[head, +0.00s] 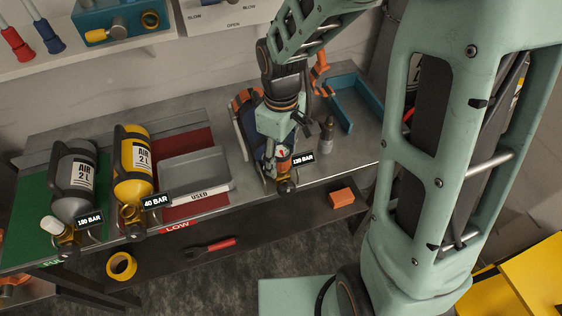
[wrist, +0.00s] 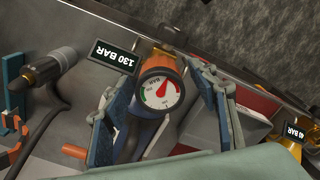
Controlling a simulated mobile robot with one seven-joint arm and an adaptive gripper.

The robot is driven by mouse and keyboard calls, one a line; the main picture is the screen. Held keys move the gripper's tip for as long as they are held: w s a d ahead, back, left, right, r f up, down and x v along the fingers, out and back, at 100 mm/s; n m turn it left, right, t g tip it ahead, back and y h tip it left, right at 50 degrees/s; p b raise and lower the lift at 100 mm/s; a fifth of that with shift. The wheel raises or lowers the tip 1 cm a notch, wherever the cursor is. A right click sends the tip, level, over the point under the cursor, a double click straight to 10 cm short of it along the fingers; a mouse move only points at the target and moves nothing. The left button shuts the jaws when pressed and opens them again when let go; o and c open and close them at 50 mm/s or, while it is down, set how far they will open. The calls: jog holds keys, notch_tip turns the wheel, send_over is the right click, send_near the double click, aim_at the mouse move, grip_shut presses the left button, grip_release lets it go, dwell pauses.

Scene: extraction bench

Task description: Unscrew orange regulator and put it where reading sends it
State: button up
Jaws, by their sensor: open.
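The orange regulator (head: 285,163) sits on the neck of a blue cylinder (head: 258,150) at the bench's front edge, beside a "130 BAR" tag (head: 303,159). In the wrist view the regulator (wrist: 165,66) carries a round white gauge (wrist: 159,92) with a red needle. My gripper (head: 279,166) is over it; in the wrist view my gripper (wrist: 168,78) is open, one finger on each side of the regulator. Contact cannot be told. A grey tray marked USED (head: 197,192) lies to the left. A red LOW area (head: 190,142) and a green area (head: 33,190) are on the bench.
A yellow cylinder (head: 133,160) tagged 40 BAR and a grey cylinder (head: 72,178) tagged about 180 BAR lie left. An orange block (head: 342,197) rests on the lower shelf.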

jog(key=m+b, duration=0.1)
jog(key=m, duration=0.2)
jog(key=shift+f+m, duration=0.1)
jog(key=shift+m, duration=0.2)
jog(key=m, duration=0.4)
jog(key=shift+m+b, duration=0.3)
jog(key=m, duration=0.4)
jog(key=shift+m, duration=0.3)
jog(key=m, duration=0.4)
